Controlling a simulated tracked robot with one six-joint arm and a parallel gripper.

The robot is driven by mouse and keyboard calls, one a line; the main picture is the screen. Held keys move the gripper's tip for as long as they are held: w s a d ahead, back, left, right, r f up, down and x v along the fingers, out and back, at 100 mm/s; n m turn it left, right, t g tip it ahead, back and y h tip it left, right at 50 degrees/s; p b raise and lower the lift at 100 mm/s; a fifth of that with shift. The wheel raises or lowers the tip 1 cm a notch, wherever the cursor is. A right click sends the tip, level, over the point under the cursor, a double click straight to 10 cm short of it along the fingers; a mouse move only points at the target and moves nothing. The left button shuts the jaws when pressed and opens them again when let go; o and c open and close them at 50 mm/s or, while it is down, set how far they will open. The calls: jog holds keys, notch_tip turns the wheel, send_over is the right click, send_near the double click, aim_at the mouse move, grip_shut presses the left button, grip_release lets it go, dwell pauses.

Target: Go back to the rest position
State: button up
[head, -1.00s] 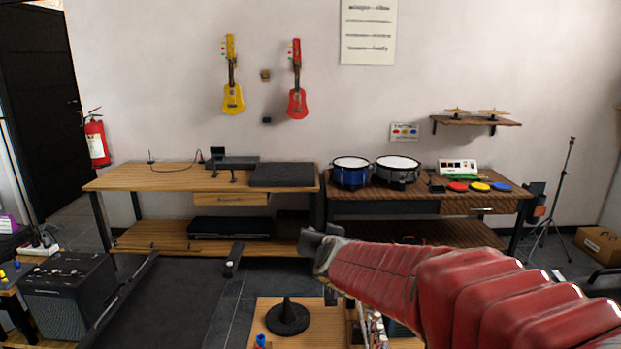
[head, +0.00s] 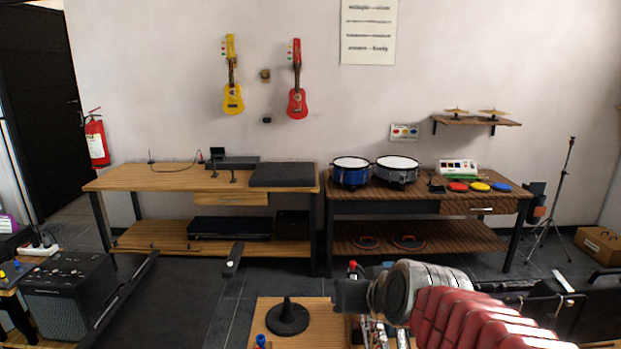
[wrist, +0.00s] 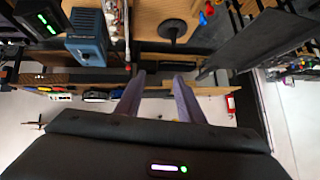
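My gripper (head: 352,294) is at the end of my red-sleeved arm, low and right of centre in the head view. It hangs over the near wooden surface, just right of the black round-based stand (head: 287,317). Its fingers are hard to make out there. In the wrist view the two purple-grey fingers of my gripper (wrist: 159,78) stand apart with nothing between them. The wrist view appears upside down, with the black stand (wrist: 173,31) beyond the fingers.
A wooden bench (head: 140,178) and a drum table (head: 430,205) stand along the back wall. An amplifier (head: 68,290) is at left. A blue box (wrist: 88,38) shows near my gripper in the wrist view.

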jog(key=s+d+f+g+h, duration=0.1)
jog(key=s+d+f+g, duration=0.1)
jog(key=s, duration=0.7)
jog(key=s+d+f+g+h, duration=0.1)
jog(key=s+d+f, duration=0.3)
jog(key=s+d, duration=0.2)
jog(key=s, duration=0.2)
jog(key=shift+s+g+h, duration=0.3)
jog(key=shift+s+g, duration=0.05)
jog(key=shift+g, duration=0.05)
jog(key=shift+c, duration=0.5)
dwell(2.7)
